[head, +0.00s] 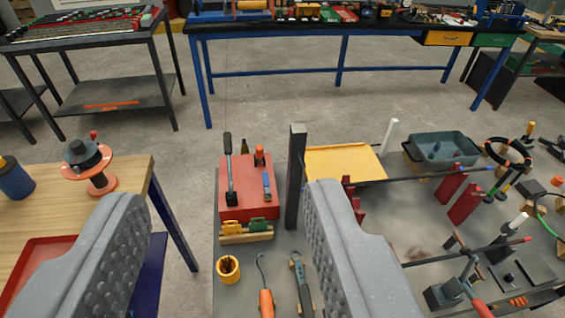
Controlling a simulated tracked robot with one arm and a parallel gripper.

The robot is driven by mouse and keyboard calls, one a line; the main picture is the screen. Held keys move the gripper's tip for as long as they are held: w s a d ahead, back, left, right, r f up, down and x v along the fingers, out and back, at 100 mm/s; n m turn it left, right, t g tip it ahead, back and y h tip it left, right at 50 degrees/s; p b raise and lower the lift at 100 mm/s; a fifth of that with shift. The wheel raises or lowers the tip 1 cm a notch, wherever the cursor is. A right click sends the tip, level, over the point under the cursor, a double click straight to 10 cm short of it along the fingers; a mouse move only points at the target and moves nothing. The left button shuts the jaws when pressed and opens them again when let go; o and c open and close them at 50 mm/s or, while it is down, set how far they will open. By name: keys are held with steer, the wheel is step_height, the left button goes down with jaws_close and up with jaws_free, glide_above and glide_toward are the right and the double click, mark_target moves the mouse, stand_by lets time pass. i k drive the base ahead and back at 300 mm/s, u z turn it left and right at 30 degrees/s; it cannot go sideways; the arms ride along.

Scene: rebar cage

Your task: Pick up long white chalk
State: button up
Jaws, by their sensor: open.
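A long white stick (389,138), which looks like the long white chalk, stands nearly upright, leaning slightly, at the back right corner of a yellow tray (345,164). Its lower end is at the tray's edge; I cannot tell what it rests on. A shorter white piece (517,223) stands farther right on a dark block. My gripper (224,198) is open and empty, its two grey ridged fingers wide apart in the foreground. The long white stick is beyond and to the right of the right finger.
A dark post (296,178) stands left of the yellow tray. A red box (247,190) with tools is between my fingers. A grey bin (441,150), red blocks (466,203) and dark bars lie to the right. A wooden table (130,178) is at left.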

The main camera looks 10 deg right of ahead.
mark_target(524, 217)
steer(key=z, duration=1)
steer(key=k, duration=0.75)
steer(key=z, duration=0.45)
steer(key=i, duration=1)
steer(key=u, duration=0.05)
